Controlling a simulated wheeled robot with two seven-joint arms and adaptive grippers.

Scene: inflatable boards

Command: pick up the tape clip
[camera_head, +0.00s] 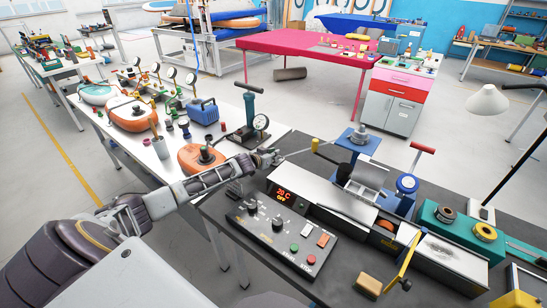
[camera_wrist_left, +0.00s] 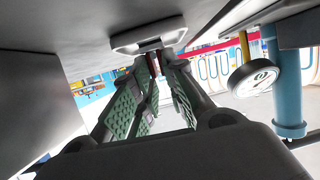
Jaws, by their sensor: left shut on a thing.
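My left gripper (camera_head: 266,158) reaches in from the left, over the back left corner of the heat-sealing machine. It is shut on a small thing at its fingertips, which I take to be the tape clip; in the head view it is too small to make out. In the left wrist view the green-padded fingers (camera_wrist_left: 150,85) come together at a thin dark reddish piece below a pale grey slotted part (camera_wrist_left: 147,40). Most of the held thing is hidden by the fingers. My right gripper is not in view.
The machine's control box (camera_head: 280,225), with a red display, is in front of the gripper. A hand pump with a gauge (camera_head: 255,122) stands close behind it. An orange inflatable piece (camera_head: 198,160) lies to the left. A blue stand (camera_head: 357,143) is to the right.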

